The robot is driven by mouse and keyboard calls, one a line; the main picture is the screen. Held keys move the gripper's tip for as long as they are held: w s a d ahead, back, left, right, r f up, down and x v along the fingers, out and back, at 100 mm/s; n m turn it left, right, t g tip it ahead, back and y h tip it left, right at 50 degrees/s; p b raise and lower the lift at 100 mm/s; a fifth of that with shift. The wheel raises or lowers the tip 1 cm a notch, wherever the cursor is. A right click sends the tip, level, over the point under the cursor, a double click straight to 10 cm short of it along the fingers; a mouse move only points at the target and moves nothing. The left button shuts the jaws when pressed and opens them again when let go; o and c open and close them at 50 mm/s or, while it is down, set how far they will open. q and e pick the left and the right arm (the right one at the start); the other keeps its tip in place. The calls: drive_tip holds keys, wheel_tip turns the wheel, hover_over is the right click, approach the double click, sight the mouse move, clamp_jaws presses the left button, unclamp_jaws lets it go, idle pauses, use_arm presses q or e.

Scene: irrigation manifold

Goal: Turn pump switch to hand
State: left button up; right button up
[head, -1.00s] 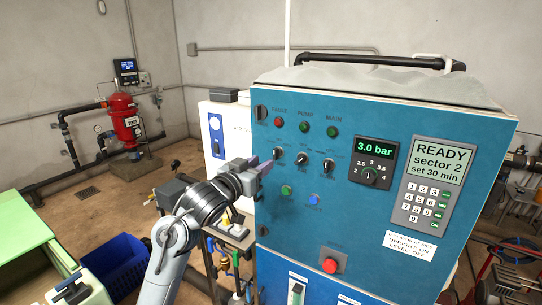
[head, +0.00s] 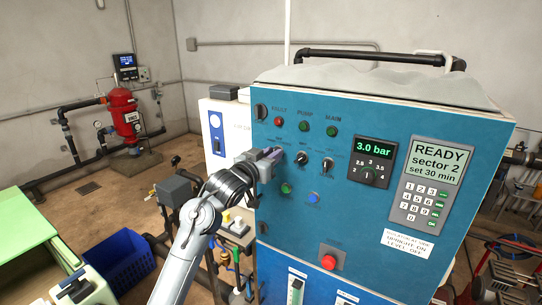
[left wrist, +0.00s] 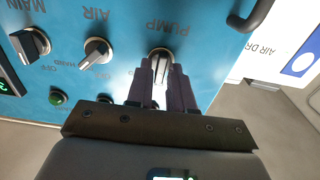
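The pump switch (left wrist: 160,58) is a pale-edged rotary knob beside the label PUMP on the blue control panel (head: 300,230). My left gripper (left wrist: 162,70) reaches it, with one dark finger on each side of its handle. I cannot tell whether the fingers press on the handle. The fingertips hide part of the knob and the marks around it. In the head view, my left gripper (head: 272,155) is at the panel's upper left and covers the pump switch there. My right gripper is in neither view.
The air switch (head: 301,158) and main switch (head: 327,166) sit right of the pump switch. Green (head: 286,188) and blue (head: 313,197) buttons lie below. A pressure dial (head: 369,173), keypad (head: 420,205) and red button (head: 329,261) are farther right. A white cabinet (head: 216,150) stands behind the panel's left edge.

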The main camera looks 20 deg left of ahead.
use_arm(q)
clamp_jaws()
drive_tip(key=shift+a+n+p, duration=0.15)
drive_tip(key=shift+n+p, duration=3.55)
drive_tip(key=shift+n, duration=0.7)
